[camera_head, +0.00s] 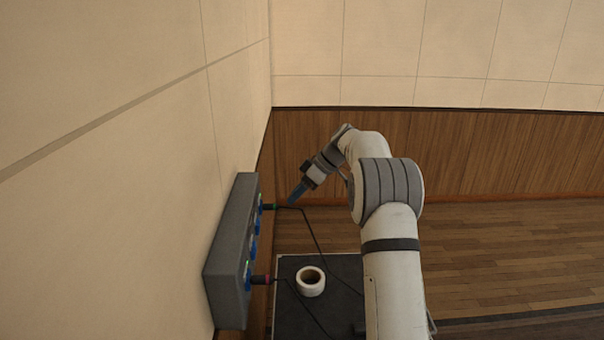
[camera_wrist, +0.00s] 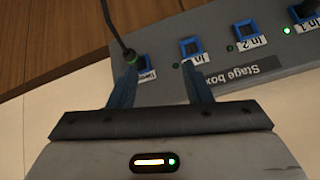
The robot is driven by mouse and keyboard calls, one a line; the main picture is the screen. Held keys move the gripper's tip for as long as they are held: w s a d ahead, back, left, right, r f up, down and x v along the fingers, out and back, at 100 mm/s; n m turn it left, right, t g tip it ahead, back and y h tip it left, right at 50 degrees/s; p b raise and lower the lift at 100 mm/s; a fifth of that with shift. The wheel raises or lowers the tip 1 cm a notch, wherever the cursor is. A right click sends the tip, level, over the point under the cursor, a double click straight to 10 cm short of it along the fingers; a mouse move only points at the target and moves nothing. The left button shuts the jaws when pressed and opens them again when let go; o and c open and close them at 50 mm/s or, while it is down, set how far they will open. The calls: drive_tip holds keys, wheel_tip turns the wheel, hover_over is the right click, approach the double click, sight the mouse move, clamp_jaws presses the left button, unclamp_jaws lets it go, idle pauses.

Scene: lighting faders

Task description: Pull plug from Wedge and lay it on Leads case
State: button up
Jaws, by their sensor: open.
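A black plug with a green ring (camera_head: 270,206) sits in the far end of the grey stage box on the left wall, its dark cable hanging down. In the wrist view the plug's green ring (camera_wrist: 130,55) is at the leftmost socket, whose small label (camera_wrist: 147,75) is partly hidden and hard to read. My gripper (camera_head: 293,199) has blue fingers and is close to this plug. In the wrist view the gripper (camera_wrist: 160,70) is open and empty, its left finger near the plug. A black-topped case (camera_head: 290,265), probably the Leads case, stands below; no label shows.
The stage box (camera_head: 229,262) has several blue sockets in a row. A second plug with a pink ring (camera_head: 262,280) is in its near end, its cable running over the case. A white tape roll (camera_head: 310,281) lies on the case top.

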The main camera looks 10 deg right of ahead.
drive_tip(key=w+d+n+y+p, duration=0.1)
drive_tip(key=w+d+n+p, duration=0.15)
drive_tip(key=w, duration=0.25)
drive_tip(key=b+x, duration=0.5)
drive_tip(key=x, duration=0.4)
drive_tip(key=shift+a+f+n+y, duration=0.15)
drive_tip(key=shift+a+n+y, duration=0.2)
drive_tip(key=shift+a+y, duration=0.05)
drive_tip(key=shift+w, duration=0.1)
drive_tip(key=shift+c, duration=0.3)
clamp_jaws()
drive_tip(key=shift+d, duration=0.3)
drive_tip(key=shift+s+d+b, duration=0.25)
drive_tip(key=shift+d+b, duration=0.05)
drive_tip(key=shift+d, duration=0.75)
drive_tip(key=shift+s+d+b, duration=0.2)
drive_tip(key=shift+d+b, duration=0.1)
drive_tip(key=shift+d, duration=0.7)
drive_tip(key=shift+s, duration=0.1)
